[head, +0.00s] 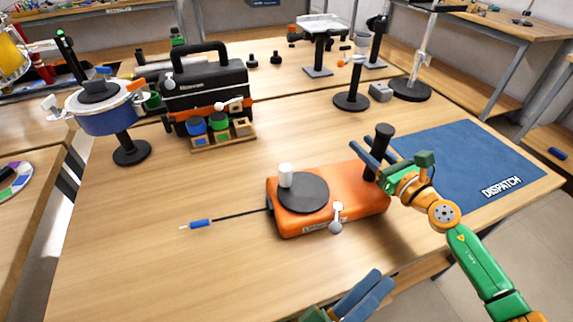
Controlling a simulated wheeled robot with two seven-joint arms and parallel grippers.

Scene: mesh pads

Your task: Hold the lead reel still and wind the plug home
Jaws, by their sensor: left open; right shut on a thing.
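The lead reel (355,199) is an orange box on the wooden table, with a dark round disc (305,196) on top. A white knob (286,176) stands upright near the disc's far left edge. A black post (383,136) rises from the reel's right end. My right gripper (372,157) is shut around this post; its fingers partly hide it. A thin black lead (240,213) runs left from the reel to the blue plug (200,223), which lies on the table away from the reel. My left gripper (362,290) is open and empty at the bottom edge, nearer than the reel.
A blue DISPATCH mat (470,165) lies at the right. A black toolbox (205,88), a small wooden tray (222,138) with coloured pieces, a blue pot on a stand (105,112) and a black stand (351,100) are behind. The table around the plug is clear.

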